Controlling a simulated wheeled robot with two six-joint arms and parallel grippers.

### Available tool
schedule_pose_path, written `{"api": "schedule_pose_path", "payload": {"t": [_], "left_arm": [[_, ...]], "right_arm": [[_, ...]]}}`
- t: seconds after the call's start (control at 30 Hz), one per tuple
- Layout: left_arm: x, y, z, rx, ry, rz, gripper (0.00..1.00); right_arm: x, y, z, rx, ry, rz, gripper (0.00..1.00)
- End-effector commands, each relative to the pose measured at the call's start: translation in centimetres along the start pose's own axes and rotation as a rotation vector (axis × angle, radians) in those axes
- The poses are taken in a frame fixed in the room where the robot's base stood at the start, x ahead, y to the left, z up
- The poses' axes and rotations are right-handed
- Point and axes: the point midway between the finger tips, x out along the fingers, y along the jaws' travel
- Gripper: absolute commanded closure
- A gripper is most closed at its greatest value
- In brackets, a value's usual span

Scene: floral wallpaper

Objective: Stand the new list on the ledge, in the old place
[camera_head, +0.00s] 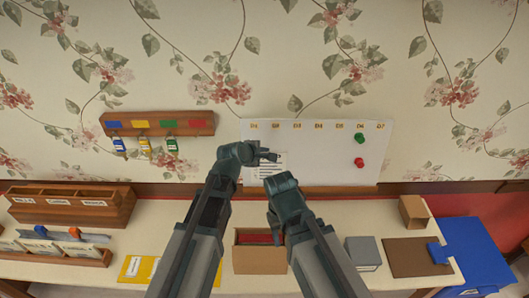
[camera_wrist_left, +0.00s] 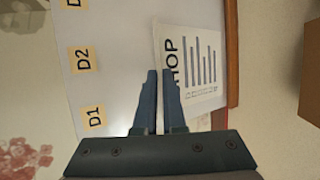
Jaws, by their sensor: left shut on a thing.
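The list, a white sheet with printed lines (camera_head: 268,168), is in front of the lower left of the whiteboard (camera_head: 320,150). In the left wrist view the list (camera_wrist_left: 200,68) shows the letters "HOP" and several bars. My left gripper (camera_head: 272,156) is shut on its edge; the fingers (camera_wrist_left: 161,72) also show in the wrist view. The wooden ledge (camera_head: 340,189) runs along the board's bottom; in the wrist view the ledge (camera_wrist_left: 233,50) is close beside the sheet's lower edge. I cannot tell whether they touch.
Red and green magnets (camera_head: 359,163) are on the board's right. A key rack (camera_head: 160,124) hangs left. On the counter are a wooden sorter (camera_head: 70,215), an open cardboard box (camera_head: 258,262), a grey box (camera_head: 363,252) and a brown board (camera_head: 415,257).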

Motion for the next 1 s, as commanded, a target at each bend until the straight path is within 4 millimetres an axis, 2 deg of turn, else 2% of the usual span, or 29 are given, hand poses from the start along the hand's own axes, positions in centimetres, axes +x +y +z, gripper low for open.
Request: {"api": "schedule_pose_path", "payload": {"t": [0.47,1.0], "left_arm": [[0.1,-0.2,0.0,0.0,-0.001,0.002,1.0],[0.9,-2.3,-0.4,0.002,-0.007,0.022,1.0]], "right_arm": [[0.3,0.0,0.0,0.0,0.0,0.0,0.5],[2.8,-0.2,-0.2,-0.005,0.0,0.001,0.5]]}}
